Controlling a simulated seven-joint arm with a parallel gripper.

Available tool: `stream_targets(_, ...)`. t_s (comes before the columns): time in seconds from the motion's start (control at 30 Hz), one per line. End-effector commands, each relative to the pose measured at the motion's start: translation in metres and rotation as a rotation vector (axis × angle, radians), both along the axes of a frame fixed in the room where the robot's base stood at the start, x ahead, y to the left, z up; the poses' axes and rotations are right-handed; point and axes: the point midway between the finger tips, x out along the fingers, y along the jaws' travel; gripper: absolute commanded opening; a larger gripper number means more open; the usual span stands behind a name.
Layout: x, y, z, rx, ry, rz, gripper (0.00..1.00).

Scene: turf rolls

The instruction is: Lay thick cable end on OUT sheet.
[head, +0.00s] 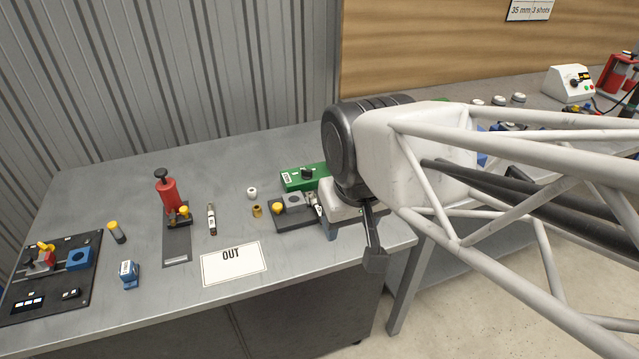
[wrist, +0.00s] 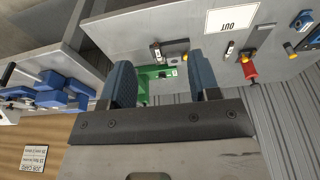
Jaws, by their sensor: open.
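The white OUT sheet (head: 234,265) lies flat at the front of the grey bench; it also shows in the wrist view (wrist: 232,18). I cannot tell for sure which thing is the thick cable end. A slim white-and-dark piece (head: 211,219) lies behind the sheet, apart from it. A small silver-and-black piece (wrist: 156,52) is at the dark plate with the yellow knob (head: 290,215), partly hidden by my arm in the head view. My gripper (wrist: 163,72) is open and empty, above the bench's right end, right of the sheet. Its blue-grey fingers stand apart.
A green box (head: 300,178) stands behind the dark plate. A white round piece (head: 252,192) and a brass piece (head: 257,211) are left of it. A red press (head: 168,195), a blue block (head: 129,274) and a black fixture board (head: 50,275) are further left. Bare bench surrounds the sheet.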

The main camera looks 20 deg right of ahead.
Motion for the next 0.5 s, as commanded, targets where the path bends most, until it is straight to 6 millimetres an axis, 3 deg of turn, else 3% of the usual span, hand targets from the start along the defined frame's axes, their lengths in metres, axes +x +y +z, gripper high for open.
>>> stream_targets(0.3,0.002,0.000,0.000,0.000,0.001,0.001,0.56)
stream_targets(0.5,0.017,-0.002,-0.003,-0.001,0.013,0.000,0.56)
